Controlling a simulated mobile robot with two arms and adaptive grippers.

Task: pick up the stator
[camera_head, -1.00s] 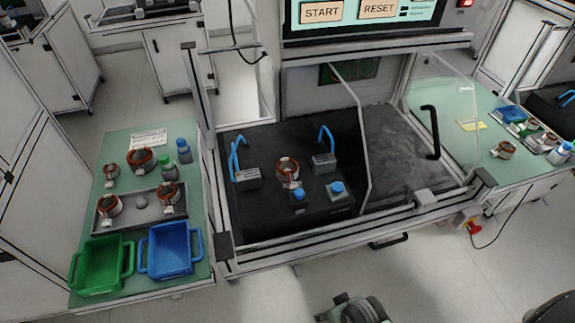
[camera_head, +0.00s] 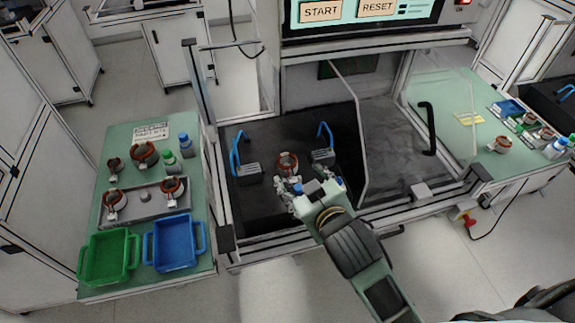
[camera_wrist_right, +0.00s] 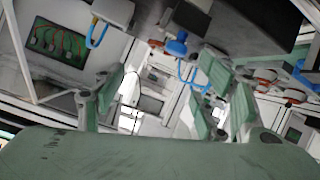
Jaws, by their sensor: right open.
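A stator (camera_head: 288,163), a ring with copper-red windings, sits on the black test bench between two grey clamp blocks with blue handles. My right gripper (camera_head: 308,187) is open just in front of it, at the near side of the bench, with its fingers spread and pointing towards it. I cannot tell whether they touch it. The green-grey fingers (camera_wrist_right: 172,98) show apart in the right wrist view, with nothing held between them. More stators stand on the left table, one of them at the back (camera_head: 145,153). My left gripper is not in view.
The blue-handled clamps (camera_head: 240,155) flank the stator closely. A clear door with a black handle (camera_head: 427,128) stands to the right. The left table holds a green bin (camera_head: 108,257), a blue bin (camera_head: 174,243), a grey tray and bottles. A right table (camera_head: 445,125) holds more parts.

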